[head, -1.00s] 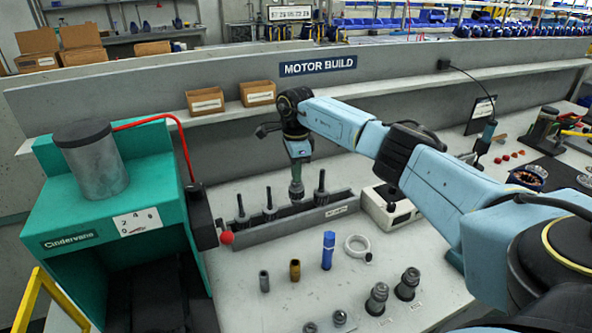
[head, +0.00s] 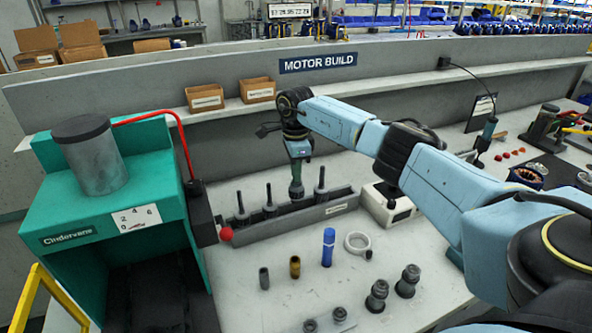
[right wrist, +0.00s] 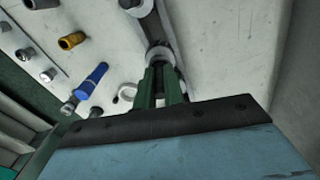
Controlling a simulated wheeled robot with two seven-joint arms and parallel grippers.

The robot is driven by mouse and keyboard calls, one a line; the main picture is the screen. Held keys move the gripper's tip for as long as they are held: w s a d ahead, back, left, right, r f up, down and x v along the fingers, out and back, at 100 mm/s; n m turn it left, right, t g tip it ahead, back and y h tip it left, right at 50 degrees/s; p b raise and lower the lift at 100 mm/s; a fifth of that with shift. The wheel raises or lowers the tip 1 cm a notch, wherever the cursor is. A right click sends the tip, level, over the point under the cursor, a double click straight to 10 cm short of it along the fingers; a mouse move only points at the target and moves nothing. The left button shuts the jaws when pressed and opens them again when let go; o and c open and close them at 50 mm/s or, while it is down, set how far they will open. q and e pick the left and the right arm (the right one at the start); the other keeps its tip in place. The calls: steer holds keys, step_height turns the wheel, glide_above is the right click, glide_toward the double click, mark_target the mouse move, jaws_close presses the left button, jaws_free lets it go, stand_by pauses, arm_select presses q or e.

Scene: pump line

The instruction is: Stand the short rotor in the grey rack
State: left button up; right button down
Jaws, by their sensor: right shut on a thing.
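The grey rack (head: 290,221) lies along the bench below the back wall. Dark rotors with upright shafts stand in it: two on the left (head: 241,210) (head: 270,204) and one on the right (head: 320,188). My right gripper (head: 297,187) points down over the rack, between the middle and right rotors. It is shut on a rotor (head: 296,197), whose lower part is at the rack; whether it is fully seated cannot be told. In the right wrist view the green fingers (right wrist: 161,88) close on its shaft above a round body (right wrist: 159,54). My left gripper is out of view.
A teal press (head: 110,200) with a red-knobbed lever stands left of the rack. In front are a brass sleeve (head: 295,267), a blue cylinder (head: 328,248), a white ring (head: 358,243) and dark stepped parts (head: 377,296). A white box (head: 388,206) sits right of the rack.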

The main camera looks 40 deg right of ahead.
steer(key=shift+f, duration=0.15)
steer(key=shift+f+b, duration=1.3)
steer(key=shift+f, duration=0.45)
steer(key=c, duration=1.2)
jaws_free()
steer(key=shift+o, duration=0.2)
step_height(320, 180, up, 6)
steer(key=p, duration=0.5)
